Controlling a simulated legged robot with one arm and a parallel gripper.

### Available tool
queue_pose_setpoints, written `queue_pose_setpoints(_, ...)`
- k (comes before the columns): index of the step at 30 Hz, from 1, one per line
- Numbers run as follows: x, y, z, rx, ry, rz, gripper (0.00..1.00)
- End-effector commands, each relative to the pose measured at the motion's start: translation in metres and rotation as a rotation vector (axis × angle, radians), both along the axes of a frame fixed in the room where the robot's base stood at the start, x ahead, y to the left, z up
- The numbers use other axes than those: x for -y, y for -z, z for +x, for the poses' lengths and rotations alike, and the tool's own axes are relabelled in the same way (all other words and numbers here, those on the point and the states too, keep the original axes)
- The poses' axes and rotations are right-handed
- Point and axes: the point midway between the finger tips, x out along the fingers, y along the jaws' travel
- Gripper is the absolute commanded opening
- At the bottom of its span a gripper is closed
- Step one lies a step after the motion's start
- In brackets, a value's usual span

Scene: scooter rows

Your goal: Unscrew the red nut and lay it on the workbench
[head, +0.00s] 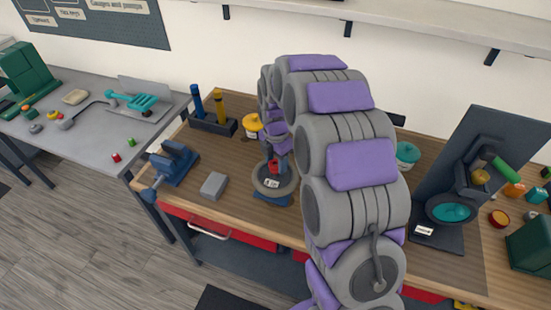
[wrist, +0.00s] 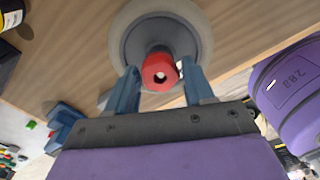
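The red nut (wrist: 160,72) sits at the centre of a round grey wheel-like part (wrist: 133,42) on the workbench (head: 240,205). Its hole faces the wrist camera. The nut also shows in the head view (head: 273,167), low under my arm, with the grey wheel (head: 272,190) around it. My gripper (wrist: 160,79) has its two blue fingers on either side of the nut, with a small gap visible at the left finger. The fingers look open. How far they reach along the nut is hard to tell. My arm hides part of the bench.
A grey block (head: 214,185) and a blue vise (head: 174,163) stand left of the wheel. A yellow-topped jar (head: 251,124) and a holder with upright tools (head: 212,123) are behind. A dark upright fixture (head: 480,175) stands at right. Bare wood lies in front of the wheel.

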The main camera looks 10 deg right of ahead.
Motion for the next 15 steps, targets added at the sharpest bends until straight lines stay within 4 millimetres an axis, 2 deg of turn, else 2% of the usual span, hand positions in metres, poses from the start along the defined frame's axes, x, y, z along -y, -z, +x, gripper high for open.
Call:
queue_pose_setpoints(1, 0.0001, 0.0007, -0.0003, -0.001, 0.001, 0.0, 0.57)
queue_pose_setpoints(6, 0.0002, 0.0009, -0.0007, -0.002, 0.003, 0.0, 0.73)
queue_pose_setpoints(15, -0.0001, -0.0023, -0.0007, -0.002, 0.005, 0.0, 0.73)
